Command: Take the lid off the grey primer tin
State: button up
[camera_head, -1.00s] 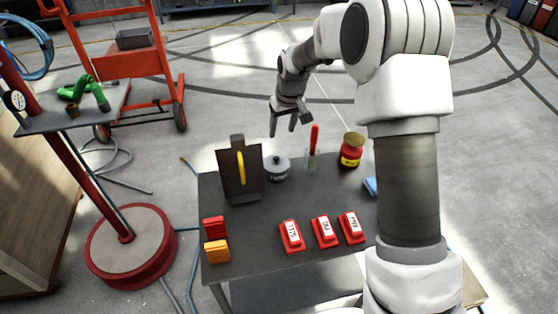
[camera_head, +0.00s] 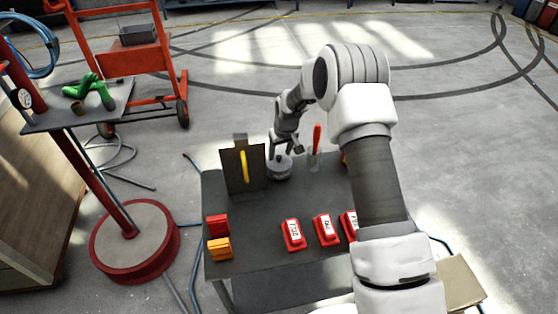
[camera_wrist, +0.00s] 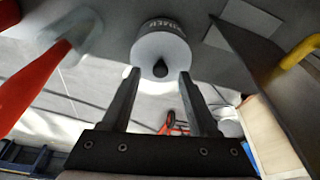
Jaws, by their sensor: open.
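The grey primer tin (camera_head: 280,175) stands on the far side of the dark table, beside the upright dark board. In the wrist view the tin (camera_wrist: 160,28) shows its printed side, and its pale round lid (camera_wrist: 150,50) carries a dark knob (camera_wrist: 160,69). My gripper (camera_head: 285,151) is just above the tin and partly covers the lid in the head view. In the wrist view my gripper (camera_wrist: 158,72) is open, with one finger on each side of the knob. I cannot tell whether the fingers touch anything.
The dark board (camera_head: 243,168) with a yellow handle stands just left of the tin. A red-handled tool in a clear holder (camera_head: 316,150) stands just right. Red blocks with white labels (camera_head: 325,229) lie along the near side. The middle of the table is clear.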

jog(key=shift+x, duration=0.85)
grip_shut()
